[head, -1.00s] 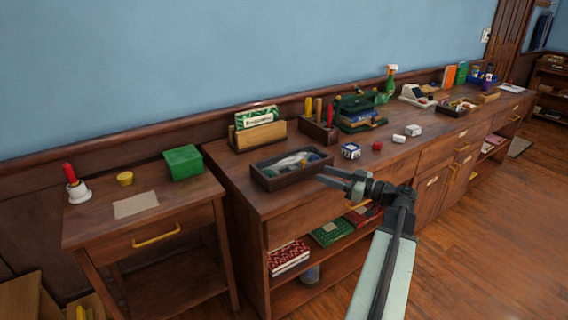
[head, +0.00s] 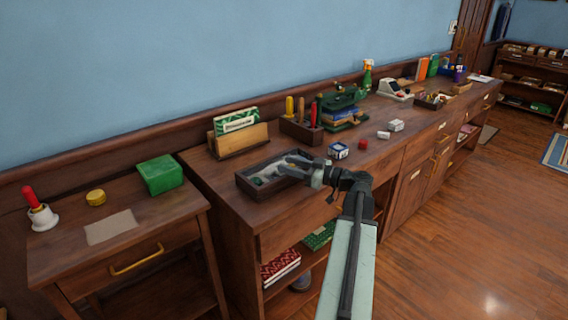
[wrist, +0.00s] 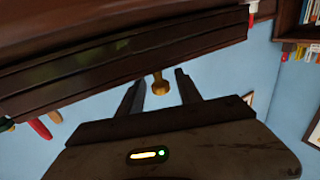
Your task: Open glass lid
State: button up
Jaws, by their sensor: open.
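A shallow dark wooden box (head: 253,188) lies on the long wooden cabinet; small items show inside, and I cannot clearly make out its glass lid. My gripper (head: 287,163) is open and empty at the box's right end, overlapping it in the head view. In the wrist view a dark layered wooden edge (wrist: 125,60) crosses the top, and a small brass knob (wrist: 160,84) shows between the open fingers (wrist: 160,92). I cannot tell whether the fingers touch the knob. The lid looks shut.
A card holder (head: 240,138) and a tool block (head: 300,131) stand behind the box.

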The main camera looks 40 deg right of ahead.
jog(key=shift+x, duration=1.05)
grip_shut()
dwell(0.5)
